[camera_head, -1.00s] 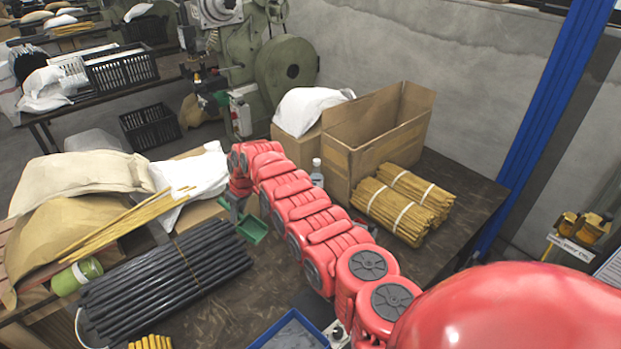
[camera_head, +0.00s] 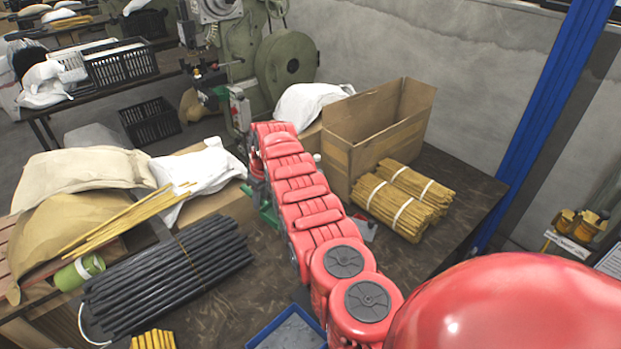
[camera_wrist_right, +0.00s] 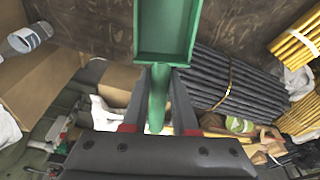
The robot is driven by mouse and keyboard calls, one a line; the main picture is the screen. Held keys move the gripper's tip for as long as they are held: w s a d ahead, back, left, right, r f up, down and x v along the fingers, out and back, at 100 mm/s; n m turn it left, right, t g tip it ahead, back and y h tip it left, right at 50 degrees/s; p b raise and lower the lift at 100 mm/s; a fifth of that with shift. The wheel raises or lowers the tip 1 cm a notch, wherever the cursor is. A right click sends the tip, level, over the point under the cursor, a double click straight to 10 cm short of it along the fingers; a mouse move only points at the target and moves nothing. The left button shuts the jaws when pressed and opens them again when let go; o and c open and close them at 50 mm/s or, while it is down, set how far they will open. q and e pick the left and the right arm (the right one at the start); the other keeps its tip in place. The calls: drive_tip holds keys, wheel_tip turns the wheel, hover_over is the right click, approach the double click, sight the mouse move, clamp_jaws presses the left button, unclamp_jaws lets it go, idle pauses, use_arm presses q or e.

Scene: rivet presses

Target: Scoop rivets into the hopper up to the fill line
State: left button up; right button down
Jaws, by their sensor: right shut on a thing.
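My right gripper (camera_wrist_right: 157,102) is shut on the handle of a green scoop (camera_wrist_right: 167,30) in the right wrist view. The visible part of its pan shows bare green with no rivets; its far end is cut off by the frame. In the head view the scoop (camera_head: 269,213) is mostly hidden behind my right arm, over the table. A blue tray (camera_head: 262,333) with a grey, unclear filling is cut off at the bottom of the head view. A green press (camera_head: 285,60) stands behind the table. I cannot make out the hopper or fill line. My left gripper is not in view.
An open cardboard box (camera_head: 362,150) and banded yellow rod bundles (camera_head: 400,203) stand right of my arm. Dark rods (camera_head: 165,275), a green roll (camera_head: 79,272) and brown sacks (camera_head: 85,205) lie left. A white bag (camera_head: 205,170) lies behind the dark rods.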

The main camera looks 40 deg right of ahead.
drive_tip(key=shift+s+d+r, duration=0.2)
drive_tip(key=shift+d+r, duration=0.05)
drive_tip(key=shift+d, duration=0.05)
drive_tip(key=shift+s+d+r, duration=0.15)
drive_tip(key=shift+d, duration=0.2)
drive_tip(key=shift+s+d+r, duration=0.1)
drive_tip(key=shift+d, duration=0.25)
drive_tip(key=shift+s+d+r+m+p, duration=0.35)
drive_tip(key=shift+s+d, duration=0.2)
drive_tip(key=shift+d, duration=0.3)
drive_tip(key=shift+d+r, duration=0.1)
drive_tip(key=shift+r, duration=0.05)
